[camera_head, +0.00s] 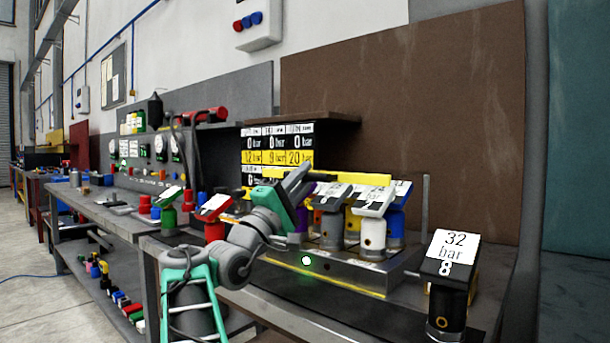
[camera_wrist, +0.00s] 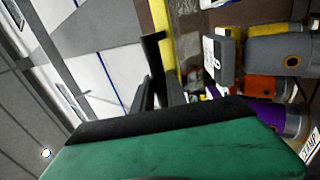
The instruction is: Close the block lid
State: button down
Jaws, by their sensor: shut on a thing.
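The metal block (camera_head: 340,268) stands on the bench with a small green light on its front and several coloured cylinders with slanted labelled tops on it. A yellow bar (camera_head: 352,178), which looks like the edge of the raised block lid, runs behind the cylinders. The yellow strip also shows in the wrist view (camera_wrist: 163,45). My gripper (camera_head: 302,172) is at the left end of this bar. In the wrist view my gripper (camera_wrist: 156,88) is shut on a dark piece beside the yellow strip, seemingly the lid's handle. The cylinders hide most of the lid.
A black cylinder marked 32 bar (camera_head: 447,280) stands at the right of the bench. A red one (camera_head: 214,217) and a green one (camera_head: 169,208) stand left of my arm. A pressure board (camera_head: 278,148) hangs behind.

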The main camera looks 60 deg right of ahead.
jog(key=c, duration=1.6)
grip_release()
jog(key=shift+w+d+f, duration=0.2)
jog(key=shift+f, duration=0.45)
jog(key=r+v, duration=0.1)
jog(key=v, duration=0.6)
jog(key=shift+a+f+p, duration=0.15)
jog(key=shift+a+p, duration=0.25)
jog(key=shift+a, duration=0.15)
jog(key=shift+s, duration=0.1)
